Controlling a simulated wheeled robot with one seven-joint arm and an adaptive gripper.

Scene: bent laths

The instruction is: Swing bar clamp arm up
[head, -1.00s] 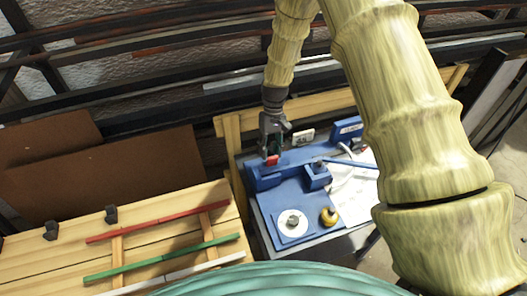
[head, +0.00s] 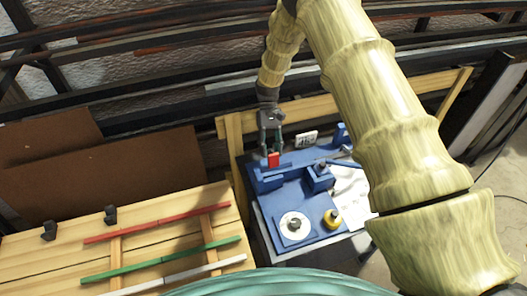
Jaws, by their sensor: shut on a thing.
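A blue bending fixture (head: 292,191) stands on a small bench beyond the slatted table. A small red piece (head: 274,160), which looks like the grip of the bar clamp arm, stands upright at the fixture's back left end. My gripper (head: 271,150) comes down from above and is shut on this red piece. The fingers hide part of it, and the rest of the clamp arm cannot be made out clearly. A blue lever (head: 343,163) reaches right from a blue block (head: 319,177) on the fixture.
Red (head: 160,222), green (head: 163,258) and white (head: 180,274) laths lie on the slatted wooden table at left. A wooden rail (head: 405,107) runs behind the bench.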

